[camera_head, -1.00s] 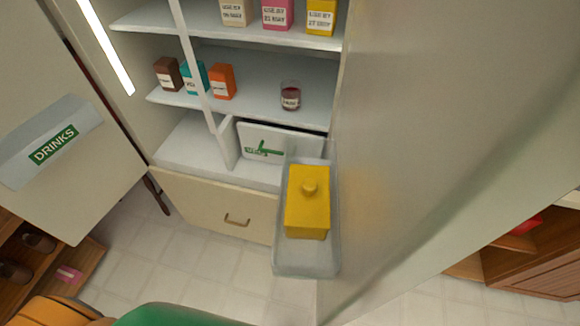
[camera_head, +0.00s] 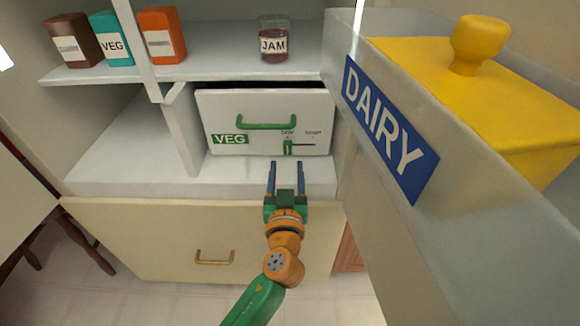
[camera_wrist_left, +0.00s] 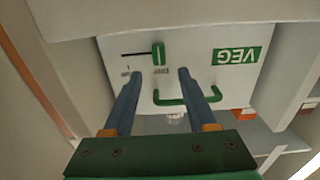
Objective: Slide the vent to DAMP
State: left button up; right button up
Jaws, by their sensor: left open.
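The white VEG drawer front (camera_head: 222,112) has a green handle (camera_head: 267,123) and, to its lower right, a vent slider with a small green knob (camera_head: 288,148). The knob is at the left end of its dark slot; the small labels above are too fine to read surely. My left gripper (camera_head: 286,167) is open and empty, in front of the drawer just below the knob. In the left wrist view the drawer appears upside down, and the knob (camera_wrist_left: 158,53) lies just beyond the gap between the open fingertips (camera_wrist_left: 160,73), apparently apart from them. My right gripper is not in view.
A clear DAIRY door bin (camera_head: 460,190) holding a yellow container (camera_head: 490,80) juts in close on the right. A shelf above holds a jam jar (camera_head: 274,40) and several small boxes. A lower cream drawer (camera_head: 160,235) is closed. A white upright (camera_head: 182,130) stands left of the VEG drawer.

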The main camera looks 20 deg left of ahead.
aim_at(287, 148)
pick_arm(q)
jog(key=x, duration=0.6)
jog(key=shift+d+r+p, duration=0.1)
jog(key=shift+r+p, duration=0.05)
jog(key=shift+p, duration=0.15)
jog(key=shift+w, duration=0.35)
grip_shut()
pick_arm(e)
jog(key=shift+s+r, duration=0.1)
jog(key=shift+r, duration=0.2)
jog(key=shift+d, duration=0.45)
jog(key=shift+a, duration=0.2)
